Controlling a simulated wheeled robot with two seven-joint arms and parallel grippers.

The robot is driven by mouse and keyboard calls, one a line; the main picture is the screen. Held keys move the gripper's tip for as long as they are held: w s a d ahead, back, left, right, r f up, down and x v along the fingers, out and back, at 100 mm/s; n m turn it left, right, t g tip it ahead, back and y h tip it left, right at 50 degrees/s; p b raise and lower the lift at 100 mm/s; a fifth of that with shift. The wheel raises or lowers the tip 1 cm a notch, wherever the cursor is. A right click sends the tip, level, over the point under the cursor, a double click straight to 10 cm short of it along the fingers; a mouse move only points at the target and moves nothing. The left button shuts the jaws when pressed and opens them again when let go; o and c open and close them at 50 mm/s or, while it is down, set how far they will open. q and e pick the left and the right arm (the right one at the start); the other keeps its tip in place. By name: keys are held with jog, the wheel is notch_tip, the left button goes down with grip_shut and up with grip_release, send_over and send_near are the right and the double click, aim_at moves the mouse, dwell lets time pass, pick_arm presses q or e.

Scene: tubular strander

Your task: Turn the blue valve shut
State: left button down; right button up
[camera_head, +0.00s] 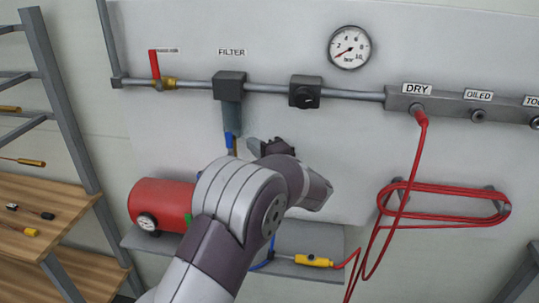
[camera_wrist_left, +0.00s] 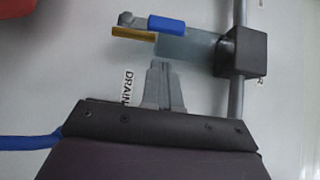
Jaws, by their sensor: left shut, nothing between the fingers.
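The blue valve handle (camera_head: 229,141) is partly visible under the filter bowl (camera_head: 231,115) in the head view, left of my left gripper (camera_head: 254,149). In the left wrist view the blue handle (camera_wrist_left: 167,24) lies roughly parallel to the brass drain piece (camera_wrist_left: 134,33) beside the clear filter bowl (camera_wrist_left: 192,47). My left gripper (camera_wrist_left: 160,66) is shut and empty. Its grey fingertips point toward the handle and bowl; a small gap to the handle shows in this view. My forearm and wrist hide the area below the valve in the head view. My right gripper is not in view.
A DRAIN label (camera_wrist_left: 128,88) is beside the fingers. A red-handled valve (camera_head: 154,65), a regulator (camera_head: 305,92) and a gauge (camera_head: 350,47) are on the wall panel. A red tank (camera_head: 162,200) is at lower left. A coiled red hose (camera_head: 440,190) hangs right.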

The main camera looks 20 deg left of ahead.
aim_at(232, 140)
pick_arm(q)
jog(key=shift+s+a, duration=0.25)
jog(key=shift+a, duration=0.6)
jog(key=shift+s+a, duration=0.25)
jog(key=shift+a, duration=0.55)
jog(key=r+p, duration=0.1)
jog(key=p, duration=0.3)
jog(key=a+r+n+g+h+p, duration=0.1)
jog(key=p, duration=0.2)
jog(key=shift+s+p, duration=0.15)
jog(key=shift+p, duration=0.25)
jog(key=shift+a+f+n+h+p, duration=0.1)
jog(key=shift+f+n+h+p, duration=0.1)
jog(key=shift+n+h+p, duration=0.15)
jog(key=shift+f, duration=0.4)
